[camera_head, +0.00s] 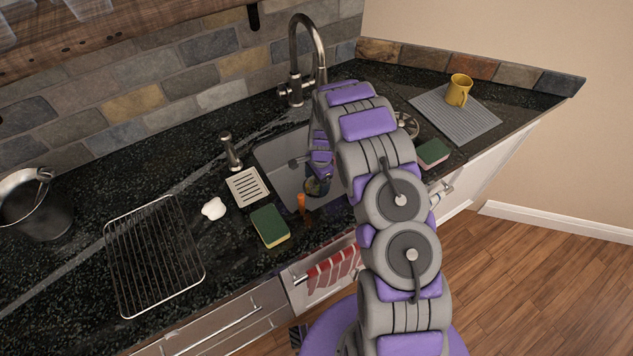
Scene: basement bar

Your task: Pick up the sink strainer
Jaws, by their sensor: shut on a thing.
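My gripper (318,176) is low over the sink basin (277,158), with its fingers pointing down. It is shut on a small dark round object (317,187), partly covered by the fingers. I cannot tell for sure whether this is the sink strainer. A round metal piece with openings (406,124), which looks like a strainer, lies on the counter right of the sink, partly hidden behind my arm. My arm also hides the right part of the basin.
The faucet (296,88) rises behind the sink. A slatted soap dish (247,187), a sponge (270,226) and a wire rack (153,256) lie to the left. An orange item (301,204) is by the sink's front edge.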

